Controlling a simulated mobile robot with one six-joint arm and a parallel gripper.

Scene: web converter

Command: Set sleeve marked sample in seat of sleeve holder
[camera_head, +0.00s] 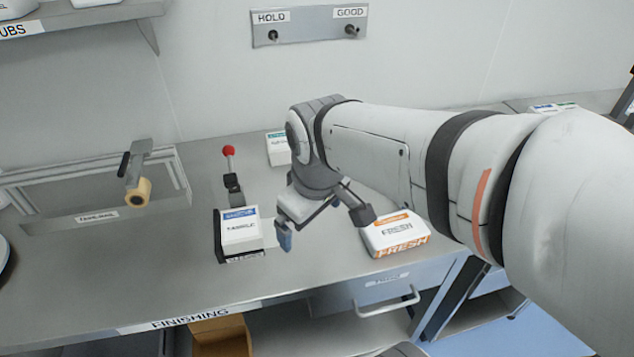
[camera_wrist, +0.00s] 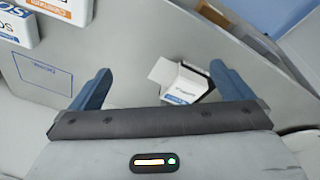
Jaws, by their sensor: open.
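A white sleeve with a blue band and lettering that reads like SAMPLE (camera_head: 240,232) sits in the head view left of my gripper. A black holder (camera_head: 218,238) shows along its left side and front edge; the sleeve appears to sit in it, but its seat is hidden. A white box with blue print, apparently this sleeve, shows between my fingers in the wrist view (camera_wrist: 183,84), beyond the fingertips. My gripper (camera_head: 324,229) is open and empty, above the bench and to the right of the sleeve. Its blue fingers spread wide in the wrist view (camera_wrist: 160,72).
An orange-and-white FRESH box (camera_head: 396,234) lies right of my gripper. A red-knobbed lever (camera_head: 229,151) stands behind the holder. A green-labelled box (camera_head: 278,148) is behind my wrist. A tape roll (camera_head: 138,192) hangs at left. The front-left bench is clear.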

